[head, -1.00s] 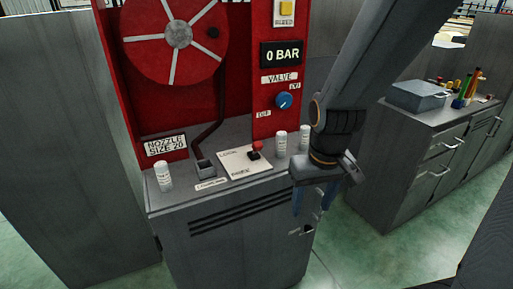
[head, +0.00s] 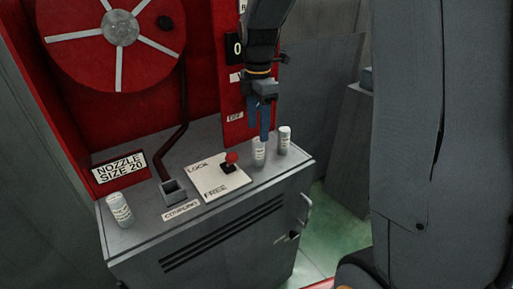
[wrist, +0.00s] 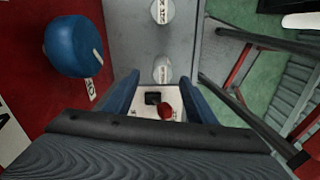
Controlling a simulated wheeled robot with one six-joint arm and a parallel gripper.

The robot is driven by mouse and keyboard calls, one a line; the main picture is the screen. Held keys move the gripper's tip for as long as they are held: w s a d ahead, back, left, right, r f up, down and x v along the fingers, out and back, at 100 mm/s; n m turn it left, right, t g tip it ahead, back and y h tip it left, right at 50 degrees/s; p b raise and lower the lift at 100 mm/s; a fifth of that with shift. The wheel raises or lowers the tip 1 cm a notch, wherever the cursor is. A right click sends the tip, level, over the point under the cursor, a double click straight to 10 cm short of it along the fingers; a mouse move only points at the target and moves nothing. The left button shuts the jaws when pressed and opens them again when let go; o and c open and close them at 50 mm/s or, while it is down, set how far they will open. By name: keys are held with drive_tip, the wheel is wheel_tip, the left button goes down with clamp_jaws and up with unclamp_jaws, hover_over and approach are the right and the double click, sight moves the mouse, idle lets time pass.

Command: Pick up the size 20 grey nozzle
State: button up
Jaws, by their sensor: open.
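Three pale grey cylinder nozzles stand upright on the grey cabinet top (head: 215,212). The other two, a nearer one (head: 259,153) and one at the right end (head: 284,140), are right of the red lever. Their small labels cannot be read. My gripper (head: 265,137) is open and empty, its blue fingers pointing down just above the nearer right nozzle. In the wrist view that nozzle (wrist: 162,70) shows between the fingertips, and the end one (wrist: 161,11) beyond.
A red-knobbed lever (head: 231,158) stands on a LOCK/FREE plate, with a square coupling socket (head: 172,191) left of it. The red panel with hose reel (head: 121,28) rises behind. The wrist view shows a blue valve knob (wrist: 73,46) close to the left finger.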

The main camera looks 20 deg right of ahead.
sight(258, 139)
drive_tip(key=shift+s+f+p, duration=0.15)
drive_tip(key=shift+f+p, duration=0.55)
drive_tip(key=shift+f, duration=1.15)
drive_tip(key=shift+s+f+p, duration=0.15)
drive_tip(key=shift+f+p, duration=0.55)
drive_tip(key=shift+f, duration=1.15)
